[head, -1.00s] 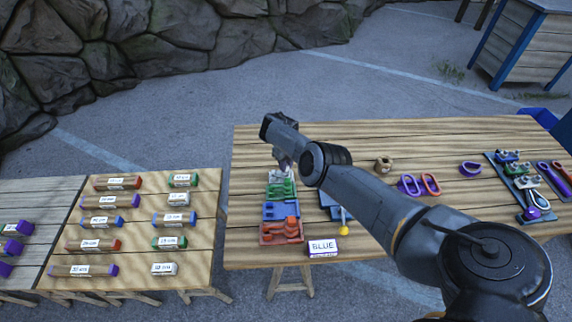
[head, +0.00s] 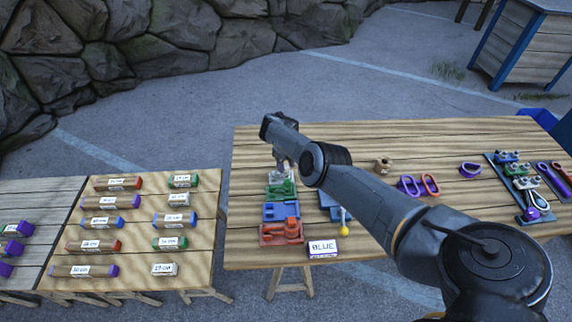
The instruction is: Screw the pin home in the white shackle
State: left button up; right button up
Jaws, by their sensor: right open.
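My right gripper (head: 283,164) is open, pointing down over the far end of a short row of coloured pieces on the middle table. A white piece (head: 279,178) lies right under its fingers, partly hidden by them. I take it to be the white shackle, but it is too small to make out its pin or threads. I cannot tell whether the fingers touch it. Green (head: 281,190), blue (head: 281,211) and orange (head: 282,232) pieces follow it toward the front edge. My left gripper is out of view.
Purple and orange links (head: 409,186), a brown ring (head: 383,165) and a dark board (head: 497,169) with several fittings lie right.

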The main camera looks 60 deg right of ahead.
jog(key=shift+r+p, duration=1.5)
jog(key=shift+r, duration=0.55)
